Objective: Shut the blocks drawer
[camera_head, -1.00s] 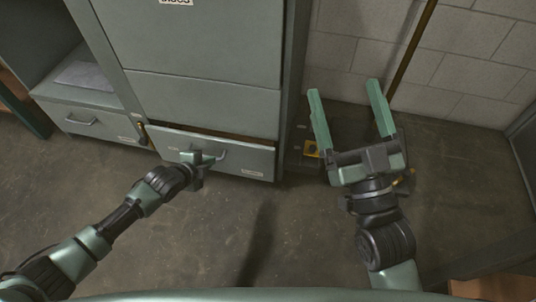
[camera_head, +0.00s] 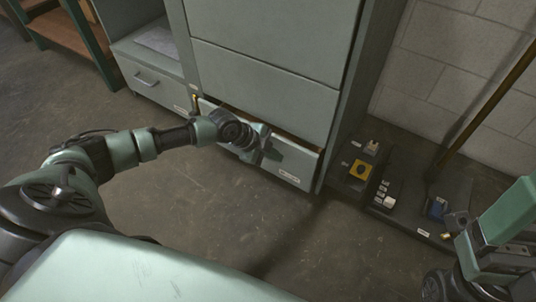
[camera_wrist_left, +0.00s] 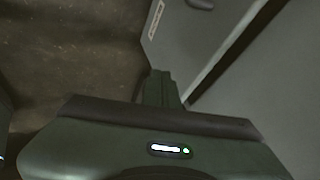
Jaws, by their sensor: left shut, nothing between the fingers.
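A grey drawer (camera_head: 298,168) at the bottom of the cabinet stands slightly open, with a gap along its top edge. Its label is too small to read, so I cannot tell from it that this is the blocks drawer. My left gripper (camera_head: 270,150) is shut and empty at the drawer's front, covering its handle area. In the left wrist view the shut fingers (camera_wrist_left: 158,88) are by the drawer front (camera_wrist_left: 185,38), with a dark gap behind it; contact is unclear. My right gripper (camera_head: 500,220) is cut off at the right edge.
A second low drawer (camera_head: 150,82) with a handle is at the left. Right of the cabinet, a dark low tray (camera_head: 400,212) holds several small items, including a yellow one (camera_head: 360,170). A brown pole (camera_head: 490,100) leans by the wall. Floor in front is clear.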

